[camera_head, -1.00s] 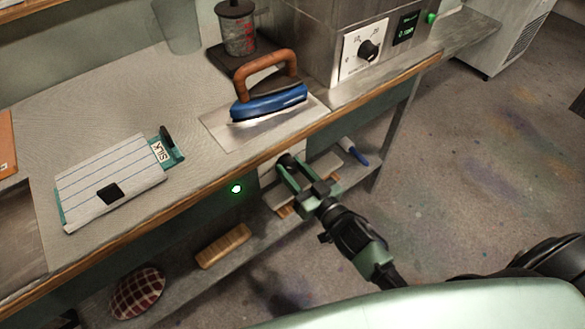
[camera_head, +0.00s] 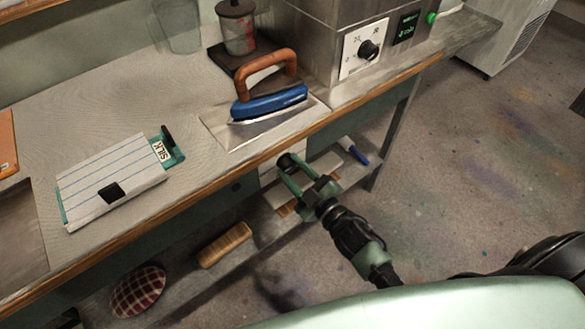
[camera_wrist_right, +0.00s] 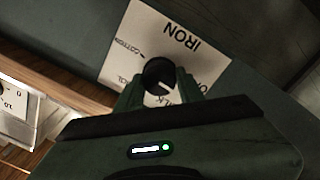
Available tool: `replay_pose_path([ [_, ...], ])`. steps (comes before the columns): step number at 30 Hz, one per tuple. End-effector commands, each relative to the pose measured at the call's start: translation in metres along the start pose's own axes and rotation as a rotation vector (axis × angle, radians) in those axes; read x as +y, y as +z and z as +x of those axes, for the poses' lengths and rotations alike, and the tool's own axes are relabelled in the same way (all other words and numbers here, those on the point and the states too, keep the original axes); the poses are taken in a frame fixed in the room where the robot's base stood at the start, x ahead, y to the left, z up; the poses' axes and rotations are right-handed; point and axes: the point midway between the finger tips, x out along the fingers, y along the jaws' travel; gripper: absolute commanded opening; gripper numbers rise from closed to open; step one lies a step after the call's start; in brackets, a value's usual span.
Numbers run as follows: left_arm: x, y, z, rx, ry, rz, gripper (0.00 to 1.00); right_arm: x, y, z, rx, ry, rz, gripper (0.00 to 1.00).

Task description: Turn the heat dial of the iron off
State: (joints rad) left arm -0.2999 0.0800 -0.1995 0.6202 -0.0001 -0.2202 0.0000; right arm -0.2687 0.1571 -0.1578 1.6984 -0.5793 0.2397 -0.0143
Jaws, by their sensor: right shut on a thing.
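The iron (camera_head: 270,103), with a blue body and an orange-brown handle, rests on a metal plate (camera_head: 226,135) on the bench. Its heat dial (camera_wrist_right: 159,76) is a round black knob with a white mark, on a white plate (camera_wrist_right: 140,38) lettered IRON, COTTON and other words partly hidden. The dial also shows on the bench front in the head view (camera_head: 287,161). My right gripper (camera_head: 296,172) is shut on the dial, one finger on each side, also seen in the right wrist view (camera_wrist_right: 160,88). A small lamp (camera_head: 236,187) on the bench front is dark. My left gripper is not in view.
A steel unit with another dial (camera_head: 368,50) stands at the back right. A striped SILK board (camera_head: 112,180) lies on the bench at left.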

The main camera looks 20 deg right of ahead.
Motion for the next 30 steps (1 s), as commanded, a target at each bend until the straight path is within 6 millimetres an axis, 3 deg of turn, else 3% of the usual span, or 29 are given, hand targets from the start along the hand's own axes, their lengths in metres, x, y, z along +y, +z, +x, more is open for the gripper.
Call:
replay_pose_path([
  [15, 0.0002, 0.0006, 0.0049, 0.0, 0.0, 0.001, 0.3, -0.0011, 0.0007, -0.0003, 0.009, -0.002, -0.32, 0.0],
  [30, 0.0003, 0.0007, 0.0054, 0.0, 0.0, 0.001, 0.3, -0.0011, 0.0005, -0.0003, 0.011, -0.003, -0.373, 0.0],
])
